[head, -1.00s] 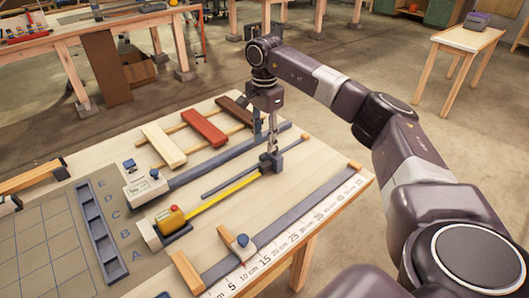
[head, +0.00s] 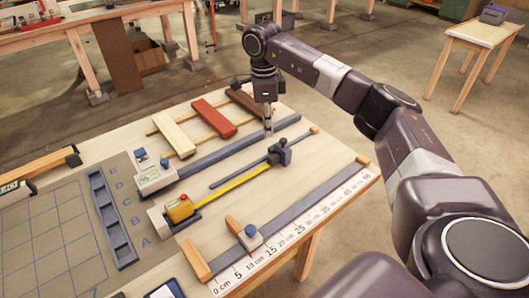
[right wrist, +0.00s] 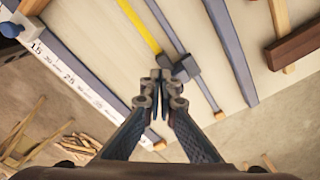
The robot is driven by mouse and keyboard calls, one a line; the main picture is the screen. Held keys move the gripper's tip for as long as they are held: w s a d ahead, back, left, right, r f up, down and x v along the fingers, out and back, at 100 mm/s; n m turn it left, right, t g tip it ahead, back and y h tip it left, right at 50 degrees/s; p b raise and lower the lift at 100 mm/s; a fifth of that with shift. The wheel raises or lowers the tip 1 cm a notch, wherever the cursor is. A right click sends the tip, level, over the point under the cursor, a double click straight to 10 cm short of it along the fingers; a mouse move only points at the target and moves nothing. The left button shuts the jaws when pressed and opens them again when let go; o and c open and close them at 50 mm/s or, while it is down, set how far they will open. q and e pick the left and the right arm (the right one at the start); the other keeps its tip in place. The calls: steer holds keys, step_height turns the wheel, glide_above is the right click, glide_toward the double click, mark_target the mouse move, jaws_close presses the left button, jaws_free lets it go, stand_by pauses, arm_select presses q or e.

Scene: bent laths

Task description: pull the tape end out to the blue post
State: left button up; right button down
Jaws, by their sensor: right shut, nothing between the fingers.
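The yellow tape (head: 235,184) runs straight out of its yellow case (head: 179,208). Its far end meets a dark block (head: 280,153) on a thin dark rail (head: 232,177). The block (right wrist: 185,68) and the tape (right wrist: 140,25) also show in the right wrist view. My right gripper (head: 268,130) is shut and empty, apart from the block and up and left of it in the head view. In the right wrist view its fingertips (right wrist: 162,75) are just left of the block. I cannot make out a blue post. My left gripper is out of view.
A printed scale (head: 290,245) with a grey rail and blue-knobbed slider (head: 250,236) lies along the front. Behind the tape are another dark rail (head: 225,153) and cream, red and brown boards (head: 214,118). The table's right corner is clear.

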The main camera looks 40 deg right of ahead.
mark_target(274, 159)
steer(key=a+f+m+h+p, duration=0.15)
steer(key=a+m+p, duration=0.45)
steer(key=m, duration=2.2)
steer(key=shift+h, duration=0.25)
steer(key=x, duration=0.2)
steer(key=a+x, duration=0.1)
steer(key=x, duration=0.2)
steer(key=p+x, duration=0.1)
steer(key=x, duration=0.2)
steer(key=shift+s+a+f, duration=0.15)
steer(key=shift+a+f, duration=0.2)
steer(key=shift+f, duration=0.05)
steer(key=d+p, duration=0.1)
steer(key=d, duration=0.2)
steer(key=shift+d+f+p, duration=0.1)
steer(key=shift+f+p, duration=0.1)
steer(key=shift+p, duration=0.15)
steer(key=shift+d+f, duration=0.1)
steer(key=shift+d, duration=0.35)
